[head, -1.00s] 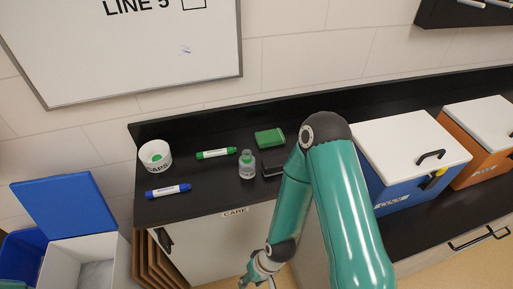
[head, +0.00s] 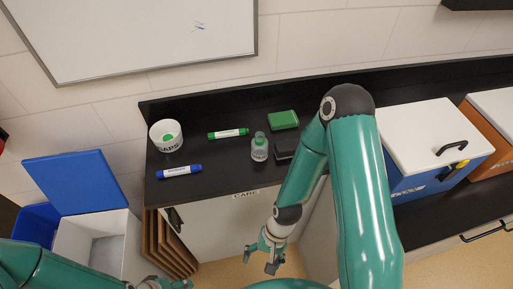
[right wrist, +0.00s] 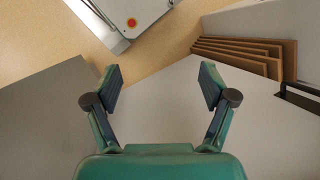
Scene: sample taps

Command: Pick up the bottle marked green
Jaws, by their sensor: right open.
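The bottle (head: 259,148) is small and clear with a green mark at its top. It stands upright on the black counter, in the middle of the head view. My right gripper (head: 261,260) is open and empty, below the counter's front edge and well apart from the bottle. In the right wrist view my right gripper (right wrist: 160,88) has its fingers wide apart with nothing between them, and the bottle is not in that view. My left gripper (head: 160,285) shows only in part at the bottom edge of the head view, and its jaws cannot be made out.
On the black counter (head: 215,178) stand a white caps bowl (head: 166,136), a green marker (head: 228,133), a blue marker (head: 179,171), a green block (head: 283,120) and a dark block (head: 286,150). A blue box with white lid (head: 420,135) is at right. An open blue-lidded bin (head: 75,182) is at left.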

